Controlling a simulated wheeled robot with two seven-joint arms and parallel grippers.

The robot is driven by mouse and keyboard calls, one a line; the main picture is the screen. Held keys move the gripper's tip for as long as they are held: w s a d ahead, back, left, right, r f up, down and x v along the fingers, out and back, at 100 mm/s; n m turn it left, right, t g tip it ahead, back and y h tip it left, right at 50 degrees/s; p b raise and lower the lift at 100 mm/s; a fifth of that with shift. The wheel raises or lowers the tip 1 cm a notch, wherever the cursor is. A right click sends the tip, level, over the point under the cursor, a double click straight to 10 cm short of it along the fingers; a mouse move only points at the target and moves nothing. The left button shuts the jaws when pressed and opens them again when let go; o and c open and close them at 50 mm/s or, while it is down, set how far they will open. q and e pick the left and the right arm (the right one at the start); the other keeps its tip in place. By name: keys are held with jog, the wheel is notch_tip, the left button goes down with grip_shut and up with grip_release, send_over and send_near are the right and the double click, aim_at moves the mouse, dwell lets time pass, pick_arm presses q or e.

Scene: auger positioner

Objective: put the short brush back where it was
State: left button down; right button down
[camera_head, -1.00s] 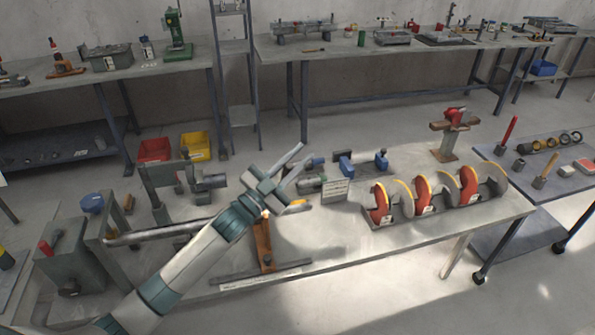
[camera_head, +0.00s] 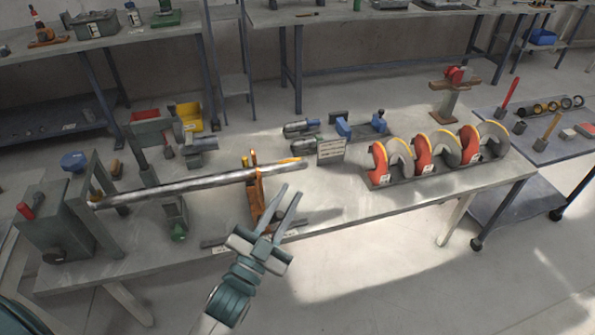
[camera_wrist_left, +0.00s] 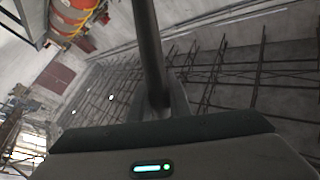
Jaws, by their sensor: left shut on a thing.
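My left gripper (camera_head: 294,189) reaches up from the lower middle of the head view, over the bench's front edge. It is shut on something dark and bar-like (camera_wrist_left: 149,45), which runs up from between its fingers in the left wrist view. I cannot tell from its visible part whether this is the short brush. My right gripper is out of view.
A long metal shaft (camera_head: 200,184) lies raised over the bench (camera_head: 375,216), resting on an orange-brown stand (camera_head: 256,200) just beyond my gripper. Red and grey auger flights (camera_head: 470,147) stand at right. A small sign (camera_head: 331,151) stands mid-bench. The floor in front is clear.

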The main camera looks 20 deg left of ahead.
pick_arm(q)
jog(key=s+a+f+n+y+b, duration=0.1)
jog(key=s+a+f+n+y, duration=0.1)
jog(key=s+y, duration=0.2)
jog(key=shift+b+v, duration=0.4)
jog(key=shift+v, duration=0.8)
jog(key=shift+a+r, duration=0.1)
jog(key=shift+a, duration=0.05)
